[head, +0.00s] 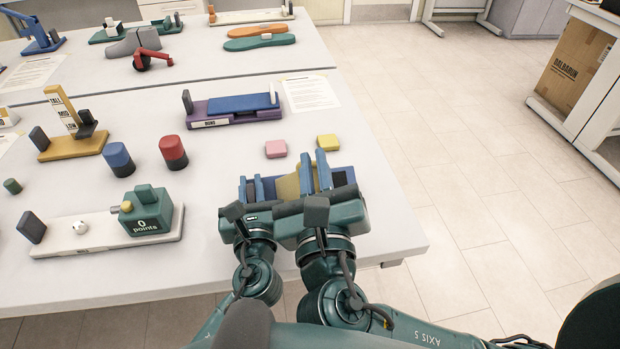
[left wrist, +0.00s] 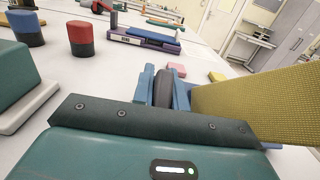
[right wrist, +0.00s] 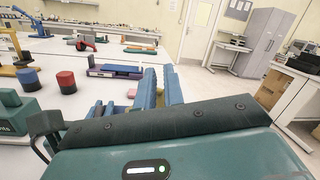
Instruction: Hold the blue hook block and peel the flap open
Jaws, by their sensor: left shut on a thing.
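The blue hook block (head: 339,178) lies near the table's front right corner, mostly hidden by my grippers. The yellow-tan flap (head: 288,186) rises between the two grippers; its woven face fills the right of the left wrist view (left wrist: 262,98). My left gripper (head: 254,188) is at the block's left end, shut on a dark grey upright part (left wrist: 163,88). My right gripper (head: 315,172) is right of the flap, its blue fingers apart (right wrist: 160,88). A little yellow shows between them in the right wrist view, but I cannot tell whether they touch it.
Pink (head: 276,149) and yellow (head: 328,142) pads lie just behind the block. A purple fixture (head: 231,117) stands farther back. Blue-black (head: 118,158) and red-black (head: 173,151) cylinders and a green points box (head: 147,211) stand left. The table edge is close on the right.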

